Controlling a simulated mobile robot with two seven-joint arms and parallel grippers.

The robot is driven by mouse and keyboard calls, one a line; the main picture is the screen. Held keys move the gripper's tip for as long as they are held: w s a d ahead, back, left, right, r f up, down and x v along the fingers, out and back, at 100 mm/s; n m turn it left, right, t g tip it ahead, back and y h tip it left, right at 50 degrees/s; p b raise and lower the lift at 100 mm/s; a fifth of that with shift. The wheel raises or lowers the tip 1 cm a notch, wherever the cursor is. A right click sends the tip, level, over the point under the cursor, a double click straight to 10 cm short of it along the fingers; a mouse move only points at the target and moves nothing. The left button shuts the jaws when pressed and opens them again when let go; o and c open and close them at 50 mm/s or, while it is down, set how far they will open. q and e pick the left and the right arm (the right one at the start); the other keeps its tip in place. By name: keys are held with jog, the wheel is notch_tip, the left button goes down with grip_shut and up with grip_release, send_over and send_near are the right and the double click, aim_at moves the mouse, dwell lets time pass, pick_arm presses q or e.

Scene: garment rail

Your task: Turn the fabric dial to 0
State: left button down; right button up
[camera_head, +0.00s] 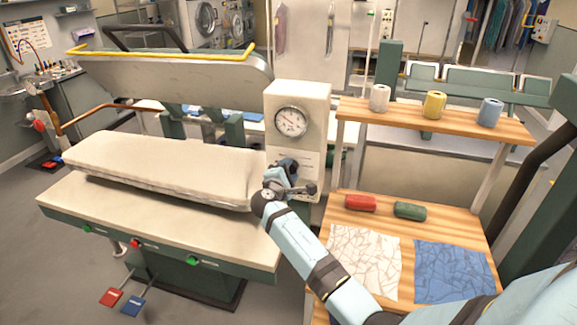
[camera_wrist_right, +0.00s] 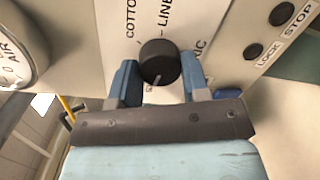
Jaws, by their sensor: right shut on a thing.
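The fabric dial (camera_wrist_right: 158,60) is a round black knob on a pale panel in the right wrist view. "COTTO…" and "LINE…" are readable around it, and "…IC" at its right is partly covered. A light pointer mark on the knob faces the bottom of that view; a small mark near its end is too small to read. My right gripper (camera_wrist_right: 158,75) has one blue finger on each side of the knob and is shut on it. In the head view the right gripper (camera_head: 283,178) is at the control box (camera_head: 297,95) and hides the dial. My left gripper is not in view.
A gauge (camera_head: 291,122) is above the dial. LOCK (camera_wrist_right: 253,50) and STOP (camera_wrist_right: 278,14) buttons are beside it. The padded press board (camera_head: 160,165) is left of the box. A wooden shelf (camera_head: 480,235) with rolls and cloth swatches stands right, close to my arm.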

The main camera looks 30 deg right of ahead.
jog(key=shift+s+f+n+t+h+p, duration=0.15)
jog(key=shift+n+p, duration=0.25)
jog(key=shift+n, duration=2.25)
jog(key=shift+w+n+t+h+p, duration=0.15)
jog(key=shift+n+h+p, duration=0.2)
jog(key=shift+n, duration=2.3)
jog(key=shift+s, duration=0.1)
jog(key=o, duration=0.9)
